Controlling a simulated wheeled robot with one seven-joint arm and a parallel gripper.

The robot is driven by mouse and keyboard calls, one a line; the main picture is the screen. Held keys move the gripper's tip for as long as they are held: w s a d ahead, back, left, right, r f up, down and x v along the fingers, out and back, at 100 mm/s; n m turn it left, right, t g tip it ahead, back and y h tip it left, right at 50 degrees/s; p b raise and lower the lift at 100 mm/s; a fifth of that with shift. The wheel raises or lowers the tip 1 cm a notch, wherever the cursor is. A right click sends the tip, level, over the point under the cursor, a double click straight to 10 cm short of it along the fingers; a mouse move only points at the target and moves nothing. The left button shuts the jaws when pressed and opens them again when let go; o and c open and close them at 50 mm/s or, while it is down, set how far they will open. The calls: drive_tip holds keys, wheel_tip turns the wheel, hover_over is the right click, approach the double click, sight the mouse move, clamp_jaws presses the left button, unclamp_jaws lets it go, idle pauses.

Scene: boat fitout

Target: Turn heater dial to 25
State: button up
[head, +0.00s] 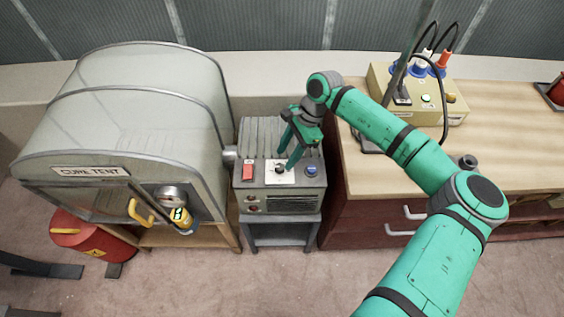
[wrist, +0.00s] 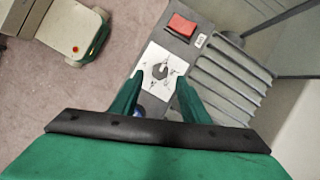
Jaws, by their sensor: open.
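The heater (head: 262,192) is a grey box with a slatted top, standing on a small stand between the cure tent and the wooden counter. Its dial (head: 281,170) is a dark knob on a white plate, seen also in the wrist view (wrist: 160,71). The marks on the plate are too small to read. My gripper (head: 290,165) is above the heater's front top, pointing down at the dial. In the wrist view my gripper (wrist: 157,90) has its two green fingers apart on either side of the plate's near part.
A red switch (head: 248,171) is left of the dial and a blue button (head: 311,170) is right of it. The cure tent (head: 120,115) stands close on the left. The wooden counter (head: 490,165) on the right carries a yellow box (head: 440,97) with cables.

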sight(280, 167)
drive_tip(key=shift+x, duration=2.3)
drive_tip(key=c, duration=1.1)
